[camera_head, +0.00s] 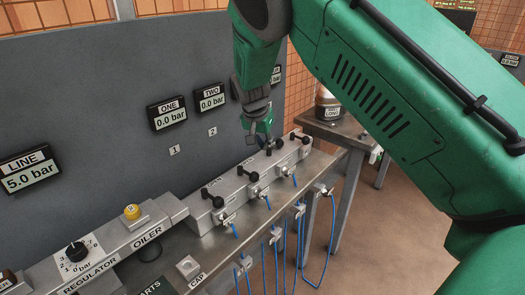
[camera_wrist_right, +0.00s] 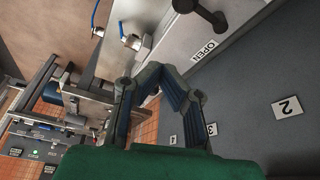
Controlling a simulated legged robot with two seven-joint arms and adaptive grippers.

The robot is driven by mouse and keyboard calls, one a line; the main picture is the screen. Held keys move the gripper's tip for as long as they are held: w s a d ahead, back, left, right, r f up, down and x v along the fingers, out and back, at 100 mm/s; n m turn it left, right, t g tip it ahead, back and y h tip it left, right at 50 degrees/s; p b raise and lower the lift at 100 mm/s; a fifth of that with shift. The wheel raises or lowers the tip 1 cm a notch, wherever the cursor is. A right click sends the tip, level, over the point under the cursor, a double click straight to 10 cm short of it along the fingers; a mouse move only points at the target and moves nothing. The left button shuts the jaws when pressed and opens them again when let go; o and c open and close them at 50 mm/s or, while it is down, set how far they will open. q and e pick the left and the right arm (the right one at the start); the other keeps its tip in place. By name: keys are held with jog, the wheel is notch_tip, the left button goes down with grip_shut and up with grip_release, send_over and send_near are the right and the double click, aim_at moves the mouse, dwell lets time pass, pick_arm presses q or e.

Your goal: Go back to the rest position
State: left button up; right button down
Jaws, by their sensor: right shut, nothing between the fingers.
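My right gripper (camera_head: 262,138) hangs at the end of the green right arm, just above the far part of the grey valve manifold (camera_head: 235,185). In the wrist view its fingers (camera_wrist_right: 157,70) come together at the tips with nothing between them. A black valve handle (camera_head: 275,146) is close by the fingertips in the head view; I cannot tell from there if they touch. In the wrist view a black handle (camera_wrist_right: 200,12) lies apart from the fingers, near an OPEN label (camera_wrist_right: 203,51). My left gripper is not in view.
A grey panel carries the LINE display (camera_head: 30,170) at 5.0 bar and displays ONE (camera_head: 167,112) and TWO (camera_head: 210,97) at 0.0 bar. The regulator (camera_head: 77,252) and oiler (camera_head: 132,212) are at lower left. Blue hoses (camera_head: 330,225) hang off the bench front. The floor at right is clear.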

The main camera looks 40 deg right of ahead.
jog(key=s+a+f+n+b, duration=0.1)
jog(key=s+f+n, duration=0.1)
jog(key=s+f, duration=0.6)
jog(key=s+a+f+n+b, duration=0.1)
jog(key=s+f+n+b, duration=0.2)
jog(key=f, duration=0.8)
pick_arm(q)
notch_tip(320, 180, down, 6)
jog(key=b, duration=0.2)
pick_arm(e)
jog(key=s+a+f+n+y, duration=0.1)
jog(key=s+a+f+n, duration=0.1)
jog(key=s, duration=0.7)
jog(key=s+a+f+n+y, duration=0.1)
jog(key=s+a+f+n, duration=0.2)
jog(key=s, duration=0.6)
jog(key=s+a+f+n+g+y, duration=0.1)
jog(key=s+a+f+n, duration=0.1)
jog(key=s+a+f, duration=0.4)
jog(key=shift+s+a+n, duration=0.3)
jog(key=shift+s+a, duration=0.3)
jog(key=shift+s, duration=1.45)
